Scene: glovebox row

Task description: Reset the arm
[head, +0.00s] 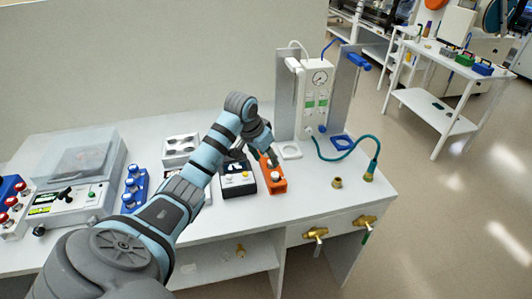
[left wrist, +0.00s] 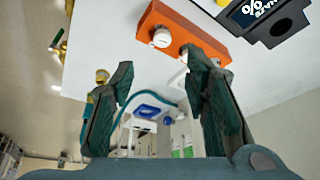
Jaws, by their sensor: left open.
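My left arm comes in from the lower left in the head view and reaches over the bench (head: 350,205). My left gripper (head: 266,157) is just above and behind an orange block (head: 273,180) with white knobs. In the left wrist view the two dark fingers of the gripper (left wrist: 159,62) are spread apart with nothing between them. The orange block (left wrist: 185,35) lies beyond the fingertips there; whether the right finger touches it I cannot tell. My right gripper is not in view.
A black meter (head: 238,180) sits left of the orange block. A white gauge panel (head: 316,92) stands behind, with a teal hose (head: 345,155) to its right. A balance (head: 75,175) and blue racks stand left. Brass valves (head: 315,233) stick out at the front.

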